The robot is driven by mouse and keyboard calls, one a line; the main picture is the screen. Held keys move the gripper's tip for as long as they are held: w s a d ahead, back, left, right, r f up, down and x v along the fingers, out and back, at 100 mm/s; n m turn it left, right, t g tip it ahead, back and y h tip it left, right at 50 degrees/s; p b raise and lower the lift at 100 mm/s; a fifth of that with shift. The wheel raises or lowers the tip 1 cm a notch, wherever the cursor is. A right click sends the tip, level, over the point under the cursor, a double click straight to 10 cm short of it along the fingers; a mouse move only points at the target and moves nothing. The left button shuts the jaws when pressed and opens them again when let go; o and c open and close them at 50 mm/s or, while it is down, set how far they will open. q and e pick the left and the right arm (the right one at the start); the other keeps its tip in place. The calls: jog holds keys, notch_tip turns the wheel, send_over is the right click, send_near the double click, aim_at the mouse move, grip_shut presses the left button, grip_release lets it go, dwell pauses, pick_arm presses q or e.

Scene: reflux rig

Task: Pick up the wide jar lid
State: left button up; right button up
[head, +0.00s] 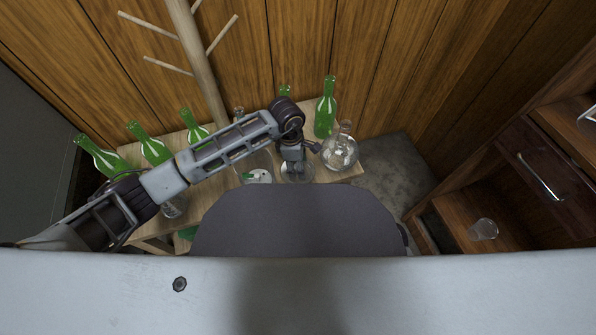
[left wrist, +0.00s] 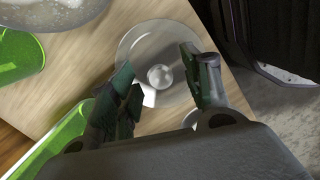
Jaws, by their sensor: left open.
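The wide jar lid (left wrist: 135,52) is a clear glass disc with a round knob (left wrist: 160,76) at its middle, in the left wrist view. It lies on the light wooden table and also shows in the head view (head: 305,177), partly hidden by my gripper. My left gripper (left wrist: 162,76) is open above the lid, with one finger on each side of the knob. It points down at the lid in the head view (head: 294,172). My right gripper is not in view.
A round glass flask (head: 341,152) and a green bottle (head: 326,117) stand close to the right of the gripper. Several green bottles (head: 152,148) stand at the left on the table, beneath my arm. A wooden stand (head: 196,60) with pegs rises behind. A shelf with a glass (head: 483,229) is at right.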

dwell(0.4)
pick_arm(q)
grip_shut()
jog(key=shift+r, duration=0.1)
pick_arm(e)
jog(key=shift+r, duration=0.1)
